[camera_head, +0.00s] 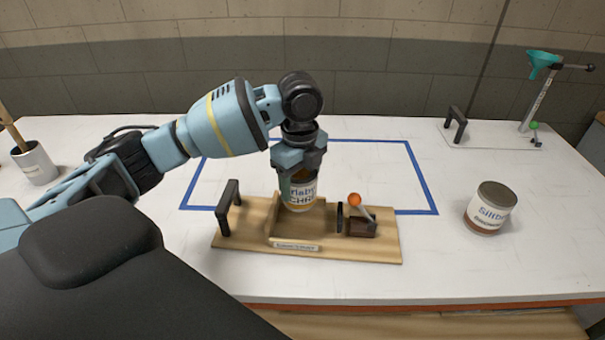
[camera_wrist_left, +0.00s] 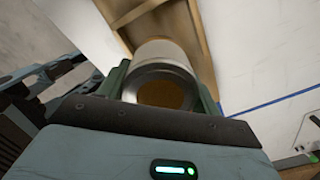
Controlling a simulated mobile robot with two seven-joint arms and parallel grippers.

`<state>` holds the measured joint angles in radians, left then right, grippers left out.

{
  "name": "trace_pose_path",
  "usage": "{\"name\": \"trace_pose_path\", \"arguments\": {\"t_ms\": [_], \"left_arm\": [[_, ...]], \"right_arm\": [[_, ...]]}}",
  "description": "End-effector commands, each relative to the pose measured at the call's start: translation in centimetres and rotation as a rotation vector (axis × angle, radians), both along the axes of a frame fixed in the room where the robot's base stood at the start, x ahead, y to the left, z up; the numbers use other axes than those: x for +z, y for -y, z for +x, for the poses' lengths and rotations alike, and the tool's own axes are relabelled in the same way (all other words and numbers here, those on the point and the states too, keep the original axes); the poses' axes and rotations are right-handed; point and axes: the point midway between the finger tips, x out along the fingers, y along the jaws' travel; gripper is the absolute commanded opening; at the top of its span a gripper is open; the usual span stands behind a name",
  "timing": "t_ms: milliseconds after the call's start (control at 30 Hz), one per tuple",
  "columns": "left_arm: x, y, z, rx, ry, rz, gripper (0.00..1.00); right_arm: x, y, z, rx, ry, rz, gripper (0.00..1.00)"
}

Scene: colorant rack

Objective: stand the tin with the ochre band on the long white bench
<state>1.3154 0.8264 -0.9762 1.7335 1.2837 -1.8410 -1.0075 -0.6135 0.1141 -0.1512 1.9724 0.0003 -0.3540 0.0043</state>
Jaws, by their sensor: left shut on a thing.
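My left gripper (camera_head: 300,165) points down and is shut on a tin (camera_head: 301,194) with a white label and an ochre-brown band low on its side. The tin is upright over the wooden fixture (camera_head: 228,240) on the long white bench (camera_head: 130,215). I cannot tell whether its base touches the wood. In the left wrist view the tin (camera_wrist_left: 165,60) sits between the fingers, with an ochre-brown round end facing the camera. My right gripper is not in view.
A second tin (camera_head: 490,208) with a rust-brown band stands at the right. The fixture has a black handle (camera_head: 229,208) and an orange-knobbed lever (camera_head: 354,199). Blue tape (camera_head: 424,180) outlines a rectangle behind. A white pot (camera_head: 35,165) and a funnel stand (camera_head: 538,100) stand further out.

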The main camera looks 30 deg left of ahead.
Motion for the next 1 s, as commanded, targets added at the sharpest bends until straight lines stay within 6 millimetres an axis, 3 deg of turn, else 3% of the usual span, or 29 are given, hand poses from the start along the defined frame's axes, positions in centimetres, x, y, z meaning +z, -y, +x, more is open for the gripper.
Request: {"name": "trace_pose_path", "arguments": {"t_ms": [1000], "left_arm": [[-3.2, 7.1, -8.8, 1.555, 0.004, 0.003, 0.38]], "right_arm": [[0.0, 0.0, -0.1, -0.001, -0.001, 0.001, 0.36]]}}
